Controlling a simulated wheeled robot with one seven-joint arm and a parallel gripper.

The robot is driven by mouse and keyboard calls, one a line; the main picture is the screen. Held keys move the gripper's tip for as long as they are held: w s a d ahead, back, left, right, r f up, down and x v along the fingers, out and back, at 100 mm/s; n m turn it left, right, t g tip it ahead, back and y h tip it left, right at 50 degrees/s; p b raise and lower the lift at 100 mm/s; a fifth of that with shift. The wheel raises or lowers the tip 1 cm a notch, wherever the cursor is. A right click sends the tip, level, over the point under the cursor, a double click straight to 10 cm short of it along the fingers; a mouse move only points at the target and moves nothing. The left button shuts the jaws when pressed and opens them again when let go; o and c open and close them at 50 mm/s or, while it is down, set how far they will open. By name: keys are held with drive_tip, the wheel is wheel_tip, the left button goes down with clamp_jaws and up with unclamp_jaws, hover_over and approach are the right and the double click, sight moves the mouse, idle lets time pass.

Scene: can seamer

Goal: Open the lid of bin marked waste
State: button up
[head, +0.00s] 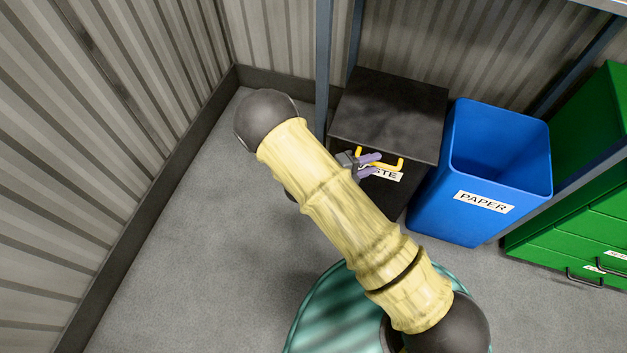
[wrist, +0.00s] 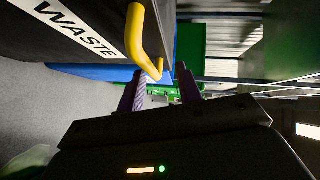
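The waste bin (head: 396,196) is black, with a dark lid (head: 390,105) that lies shut on top. Its white WASTE label is partly covered by my gripper in the head view and shows tilted in the wrist view (wrist: 75,27). A yellow handle (head: 387,166) sticks out at the lid's front edge; it shows large in the wrist view (wrist: 138,40). My gripper (head: 371,165) is at the handle's left part, its purple fingers apart. In the wrist view the fingers (wrist: 162,78) are open, with the handle's far end seen between their tips. I cannot tell whether they touch it.
A blue open bin marked PAPER (head: 482,203) stands right of the waste bin. Green drawers (head: 570,220) stand farther right. A blue-grey post (head: 323,70) rises at the waste bin's left rear corner. Grey floor (head: 200,240) on the left is clear up to the corrugated wall.

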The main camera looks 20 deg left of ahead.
drive_tip(key=p+v, duration=0.4)
drive_tip(key=v, duration=1.3)
drive_tip(key=shift+f, duration=0.3)
idle(1.2)
drive_tip(key=shift+r, duration=0.1)
idle(0.6)
